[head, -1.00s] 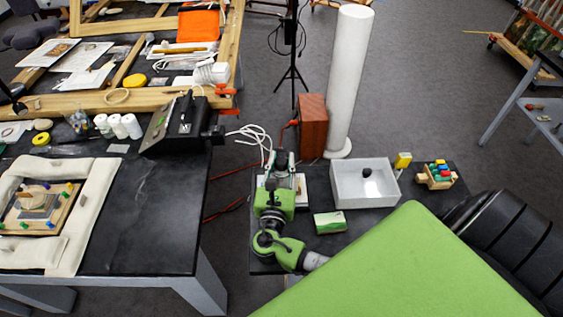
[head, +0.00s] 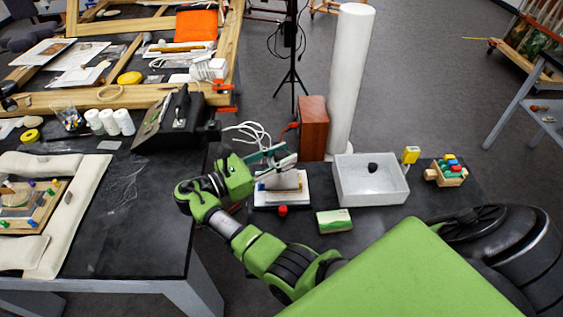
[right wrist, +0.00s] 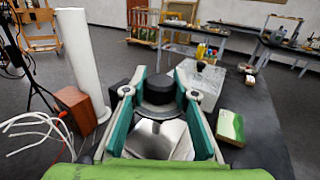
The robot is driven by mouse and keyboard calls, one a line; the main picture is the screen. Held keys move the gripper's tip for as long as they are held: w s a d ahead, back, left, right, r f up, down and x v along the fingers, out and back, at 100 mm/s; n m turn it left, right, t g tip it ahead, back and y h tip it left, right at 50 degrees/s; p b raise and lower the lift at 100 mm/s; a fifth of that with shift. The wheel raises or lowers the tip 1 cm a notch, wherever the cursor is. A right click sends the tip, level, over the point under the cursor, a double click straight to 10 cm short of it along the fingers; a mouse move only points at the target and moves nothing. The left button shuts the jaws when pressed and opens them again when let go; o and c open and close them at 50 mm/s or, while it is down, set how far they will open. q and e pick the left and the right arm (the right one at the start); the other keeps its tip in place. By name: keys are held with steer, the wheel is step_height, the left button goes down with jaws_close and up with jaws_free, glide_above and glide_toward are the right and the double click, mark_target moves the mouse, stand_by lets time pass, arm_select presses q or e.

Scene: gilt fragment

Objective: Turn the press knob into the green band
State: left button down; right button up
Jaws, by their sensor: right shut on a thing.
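The press (head: 283,190) stands on the dark bench, with a white base and a red part (head: 282,210) at its front. My right gripper (head: 272,155) reaches over its top from the left in the head view. In the right wrist view, its teal fingers lie on both sides of a black round knob (right wrist: 160,98) on a grey disc, and the gripper (right wrist: 160,92) is shut on it. The arm and fingers hide much of the press top in the head view. I cannot make out a green band. My left gripper is not in view.
Right of the press are a white tray (head: 346,193) holding a dark object, a green and white box (head: 334,221), a yellow item (head: 410,154) and a wooden rack (head: 446,174). A brown box (head: 313,128) and white column (head: 350,80) stand behind.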

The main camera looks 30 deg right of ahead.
mark_target(282, 153)
steer(key=shift+m+g+b, duration=1.1)
steer(key=shift+g+b, duration=0.1)
steer(key=shift+g, duration=0.5)
steer(key=shift+y, duration=0.3)
steer(key=shift+r, duration=0.1)
steer(key=o, duration=1.1)
step_height(282, 153, up, 10)
steer(key=shift+f, duration=0.1)
